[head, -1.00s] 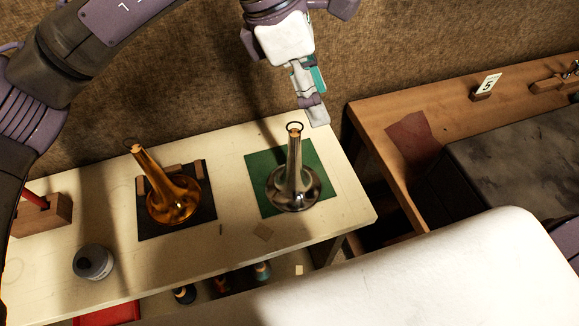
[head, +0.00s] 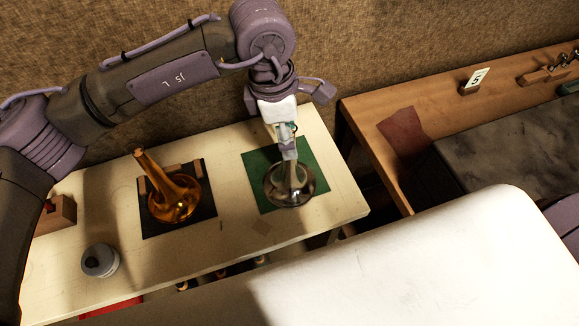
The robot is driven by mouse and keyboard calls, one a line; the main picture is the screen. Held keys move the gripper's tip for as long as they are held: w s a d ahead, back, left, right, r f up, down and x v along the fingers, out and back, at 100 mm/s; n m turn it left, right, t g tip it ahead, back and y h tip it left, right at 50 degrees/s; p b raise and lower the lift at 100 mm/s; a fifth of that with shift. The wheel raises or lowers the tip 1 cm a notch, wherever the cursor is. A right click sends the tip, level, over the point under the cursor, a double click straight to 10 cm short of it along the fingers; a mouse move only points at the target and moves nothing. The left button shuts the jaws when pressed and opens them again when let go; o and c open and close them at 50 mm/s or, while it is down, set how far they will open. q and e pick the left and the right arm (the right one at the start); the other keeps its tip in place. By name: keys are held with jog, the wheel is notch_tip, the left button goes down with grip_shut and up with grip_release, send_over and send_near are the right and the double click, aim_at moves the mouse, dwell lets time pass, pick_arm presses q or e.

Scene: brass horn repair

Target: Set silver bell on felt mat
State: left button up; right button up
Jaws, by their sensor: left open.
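The silver bell (head: 291,186) stands flared end down on the green felt mat (head: 256,165), toward the right end of the cream table. My left gripper (head: 289,155) is directly over the bell's narrow upper end and hides it. The gripper is open; whether its fingers touch the bell I cannot tell. My right gripper is not in view.
A brass bell (head: 173,197) stands on a dark mat (head: 152,228) to the left. A small grey round container (head: 100,260) sits near the table's front edge. A wooden bench (head: 385,122) with a number 5 card (head: 477,78) is at the right. The cream table (head: 325,205) has bare room around the mats.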

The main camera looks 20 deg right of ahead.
pick_arm(q)
jog(key=shift+d+f, duration=0.15)
jog(key=shift+f, duration=1.05)
grip_shut()
